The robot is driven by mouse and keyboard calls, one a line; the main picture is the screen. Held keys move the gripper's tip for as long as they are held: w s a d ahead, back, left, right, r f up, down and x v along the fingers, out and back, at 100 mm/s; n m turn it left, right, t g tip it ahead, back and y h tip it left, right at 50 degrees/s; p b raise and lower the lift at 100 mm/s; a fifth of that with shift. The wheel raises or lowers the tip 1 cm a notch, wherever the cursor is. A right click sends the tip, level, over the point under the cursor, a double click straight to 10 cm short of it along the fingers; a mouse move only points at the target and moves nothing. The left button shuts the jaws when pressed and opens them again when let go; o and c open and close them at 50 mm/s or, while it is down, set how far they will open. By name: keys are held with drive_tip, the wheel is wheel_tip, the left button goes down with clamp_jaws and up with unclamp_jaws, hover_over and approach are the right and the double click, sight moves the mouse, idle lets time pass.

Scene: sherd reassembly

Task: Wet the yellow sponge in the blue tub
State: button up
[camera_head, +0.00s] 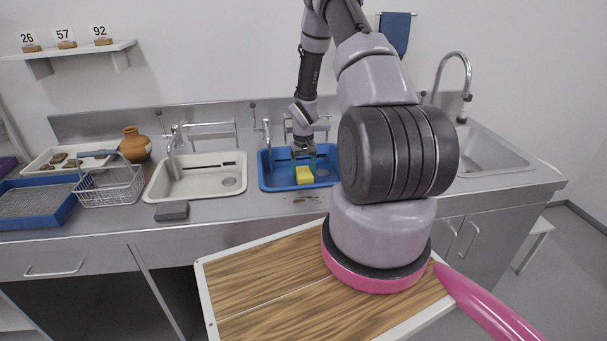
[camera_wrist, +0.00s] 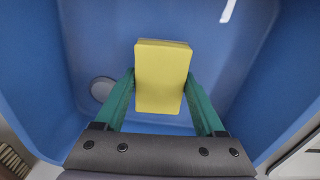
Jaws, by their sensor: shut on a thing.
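The yellow sponge (camera_head: 304,175) is at the blue tub (camera_head: 270,183) in the head view. In the wrist view the sponge (camera_wrist: 162,76) is a yellow block between the two green fingers of my gripper (camera_wrist: 159,88), which is shut on it. The blue tub (camera_wrist: 90,40) surrounds it in the wrist view, with a round drain at the left of its floor. In the head view my gripper (camera_head: 303,164) reaches down over the tub from above. How far the sponge is above the tub floor, and any water, I cannot tell.
A white tub (camera_head: 160,190) stands left of the blue one, with a grey block (camera_head: 171,211) in front. A wire basket (camera_head: 108,187), brown jug (camera_head: 134,145) and blue tray (camera_head: 62,215) are further left. A steel sink (camera_head: 505,160) lies right. My arm hides the blue tub's right end.

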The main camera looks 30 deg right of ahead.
sight(303, 172)
wheel_tip(303, 172, up, 11)
idle(1.3)
idle(2.0)
wheel_tip(303, 172, up, 4)
idle(0.4)
